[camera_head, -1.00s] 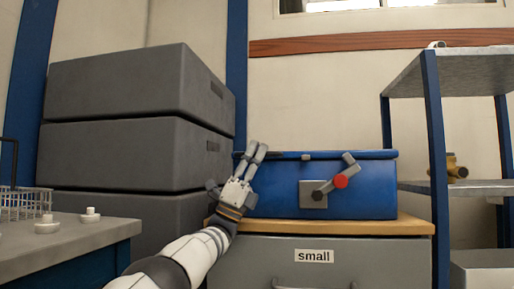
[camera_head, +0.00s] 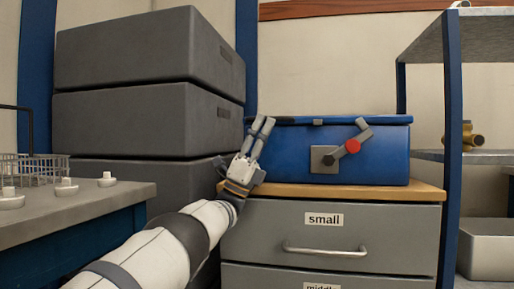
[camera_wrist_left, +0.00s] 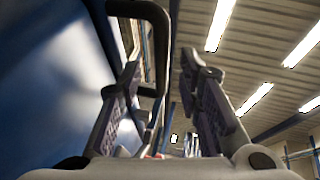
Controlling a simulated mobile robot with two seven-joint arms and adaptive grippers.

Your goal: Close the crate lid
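The blue crate (camera_head: 285,153) stands on the wooden top of a grey drawer cabinet. A thin blue lid edge (camera_head: 375,119) runs along its top and looks level from the front; whether it is fully down cannot be told. A grey latch plate with a lever and a red knob (camera_head: 352,146) is on its front. My left gripper (camera_head: 262,122) is at the crate's front left corner, its fingers pointing up. A blue surface (camera_wrist_left: 50,80) and a dark bar (camera_wrist_left: 140,8) are close on the left. My right gripper is not in view.
Grey stacked boxes (camera_head: 150,125) stand behind left of my arm. A bench (camera_head: 100,205) with small white pieces and a wire basket is at the left. A blue-post shelf (camera_head: 452,150) stands close on the crate's right. The cabinet (camera_head: 370,219) has drawers below.

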